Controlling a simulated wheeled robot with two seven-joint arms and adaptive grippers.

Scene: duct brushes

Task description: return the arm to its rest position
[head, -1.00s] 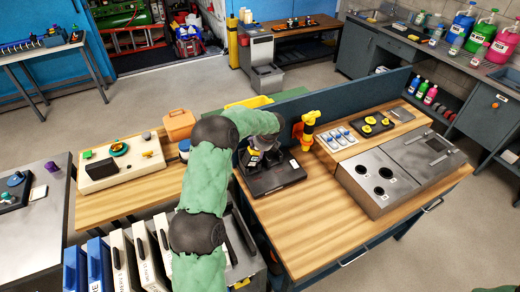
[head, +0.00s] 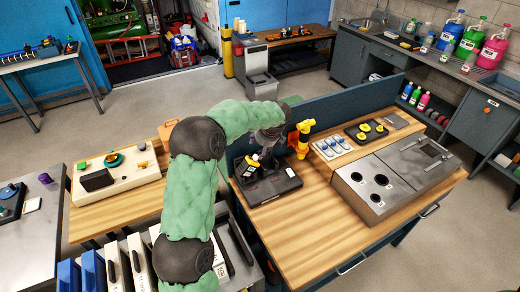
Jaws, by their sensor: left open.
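My left arm (head: 188,210), in a green sleeve with dark joints, rises from the bottom of the head view, bends, and reaches right. My left gripper (head: 262,150) is at its end, dark and pointing down above a black tray (head: 285,188) on the wooden workbench. It is open. Its fingertips are hard to tell apart from the small dark and yellow items on the tray, so I cannot tell whether it touches them. My right gripper is not in view.
An orange and yellow fixture (head: 302,138) stands close right of the gripper. A blue divider panel (head: 345,108) runs behind the bench. A metal unit with round holes (head: 385,185) is at right. White and blue binders (head: 112,262) stand left of my arm. The front bench top is clear.

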